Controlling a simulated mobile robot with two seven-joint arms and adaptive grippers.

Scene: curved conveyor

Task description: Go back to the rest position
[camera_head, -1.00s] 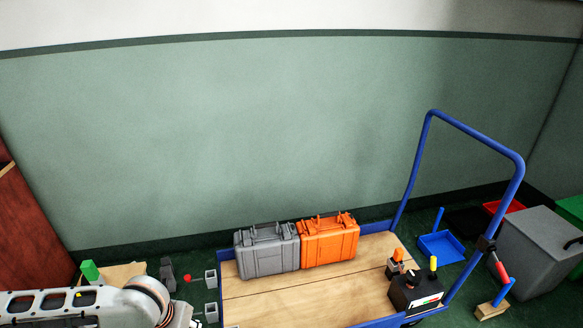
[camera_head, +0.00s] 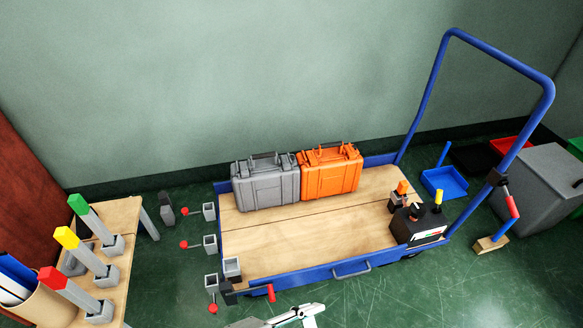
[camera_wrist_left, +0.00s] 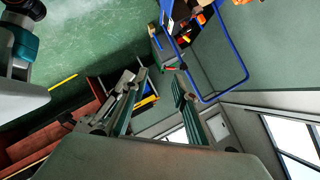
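My left gripper (camera_wrist_left: 160,78) shows in the left wrist view, with its two fingers apart and nothing between them. It points out over the green floor towards the blue cart handle and the far wall. In the head view only a pale grey-white part of my own arm shows at the bottom edge; I cannot tell which link it is. My right gripper is not in view.
A blue cart (camera_head: 310,275) carries a grey case (camera_head: 265,185), an orange case (camera_head: 330,172) and a black control box (camera_head: 418,228). A wooden table (camera_head: 122,215) at left holds red, yellow and green-topped posts. A grey bin (camera_head: 535,185) stands right.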

